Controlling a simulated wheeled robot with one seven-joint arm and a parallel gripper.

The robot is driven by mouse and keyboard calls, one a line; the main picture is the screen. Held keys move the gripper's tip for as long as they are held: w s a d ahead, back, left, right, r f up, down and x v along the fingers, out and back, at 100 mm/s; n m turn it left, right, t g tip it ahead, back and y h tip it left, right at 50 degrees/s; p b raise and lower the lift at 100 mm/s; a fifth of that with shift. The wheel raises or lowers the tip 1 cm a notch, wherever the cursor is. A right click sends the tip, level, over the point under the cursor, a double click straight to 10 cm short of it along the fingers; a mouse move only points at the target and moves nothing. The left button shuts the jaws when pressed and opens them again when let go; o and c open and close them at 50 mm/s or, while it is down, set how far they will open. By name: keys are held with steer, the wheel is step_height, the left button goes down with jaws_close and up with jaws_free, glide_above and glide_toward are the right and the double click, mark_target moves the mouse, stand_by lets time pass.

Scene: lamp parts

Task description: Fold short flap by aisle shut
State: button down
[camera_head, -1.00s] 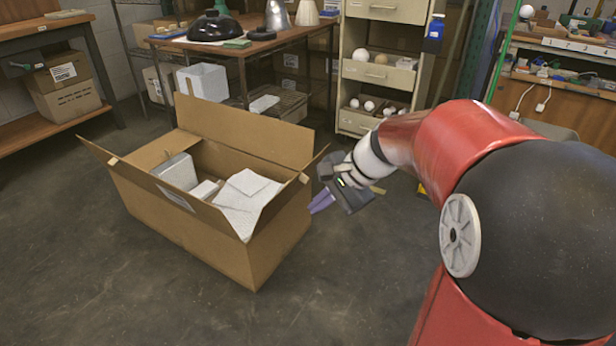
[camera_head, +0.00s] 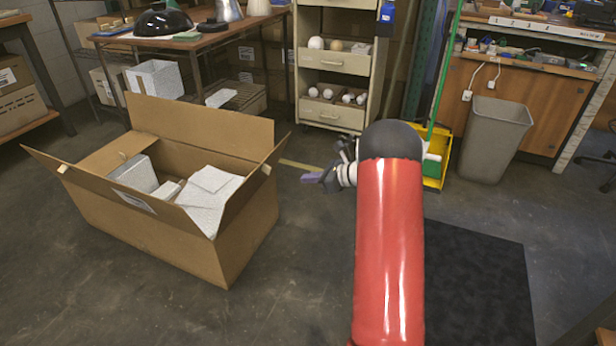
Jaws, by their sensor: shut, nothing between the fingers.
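An open cardboard box (camera_head: 165,235) stands on the floor at the left, with white foam-like blocks (camera_head: 212,205) inside. Its right short flap (camera_head: 258,178) stands up, tilted outward. The left short flap (camera_head: 50,165) also leans outward. The long back flap (camera_head: 200,125) stands upright. Which short flap is the one by the aisle is not marked. My gripper (camera_head: 308,178) is shut and empty, with purple fingertips pointing left. It is to the right of the right short flap, apart from it. My arm hides part of the gripper's body.
A drawer cabinet (camera_head: 332,115) and a worktable (camera_head: 205,42) stand behind. A yellow bin (camera_head: 440,160) and a grey trash can (camera_head: 492,140) are at the right. A dark mat (camera_head: 480,280) lies on the floor. Floor in front of the box is clear.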

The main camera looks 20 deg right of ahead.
steer(key=w+a+f, duration=0.1)
steer(key=w+a, duration=0.6)
steer(key=shift+a, duration=0.1)
